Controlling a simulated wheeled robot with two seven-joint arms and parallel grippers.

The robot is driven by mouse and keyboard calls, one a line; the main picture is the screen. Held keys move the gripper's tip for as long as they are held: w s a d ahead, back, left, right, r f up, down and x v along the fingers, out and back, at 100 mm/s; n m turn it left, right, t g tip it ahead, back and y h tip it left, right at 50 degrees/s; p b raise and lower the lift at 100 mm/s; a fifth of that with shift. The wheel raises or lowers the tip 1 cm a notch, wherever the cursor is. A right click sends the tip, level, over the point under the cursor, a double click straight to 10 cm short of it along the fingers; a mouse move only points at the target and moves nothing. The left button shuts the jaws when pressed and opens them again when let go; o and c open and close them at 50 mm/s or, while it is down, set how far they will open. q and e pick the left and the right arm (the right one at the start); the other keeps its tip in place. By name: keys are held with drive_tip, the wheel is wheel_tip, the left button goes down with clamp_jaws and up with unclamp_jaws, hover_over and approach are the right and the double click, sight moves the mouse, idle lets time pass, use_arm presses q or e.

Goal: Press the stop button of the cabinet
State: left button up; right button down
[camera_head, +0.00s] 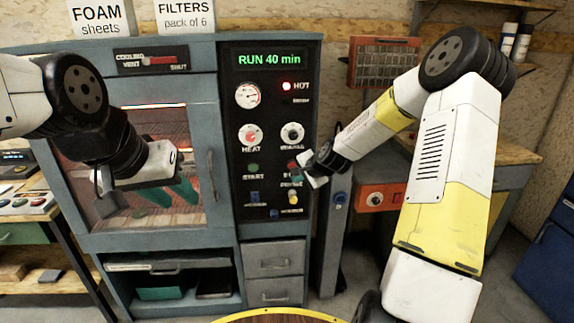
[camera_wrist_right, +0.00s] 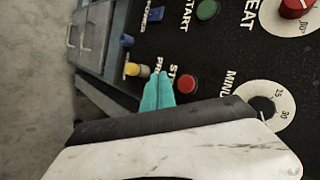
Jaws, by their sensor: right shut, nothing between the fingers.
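The cabinet (camera_head: 226,135) stands ahead with a black control panel (camera_head: 270,120) whose display reads "RUN 40 min". The red stop button (camera_wrist_right: 187,83) shows in the right wrist view, just right of my right fingertips; in the head view (camera_head: 292,166) it is small and close to that gripper. My right gripper (camera_wrist_right: 158,88) has its teal fingers shut and empty, in front of the panel and covering part of the label beside the button. I cannot tell whether they touch the panel. My left gripper (camera_head: 170,194) is open and empty before the cabinet's glass door.
A door handle (camera_head: 211,175) stands left of the panel. Drawers (camera_head: 274,259) are below.

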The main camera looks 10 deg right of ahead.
drive_tip(key=shift+w, duration=2.4)
drive_tip(key=shift+w, duration=0.1)
drive_tip(key=shift+w, duration=0.3)
drive_tip(key=shift+w, duration=0.4)
idle(0.6)
drive_tip(key=shift+s, duration=0.8)
drive_tip(key=shift+s, duration=2.55)
drive_tip(key=shift+r, duration=0.1)
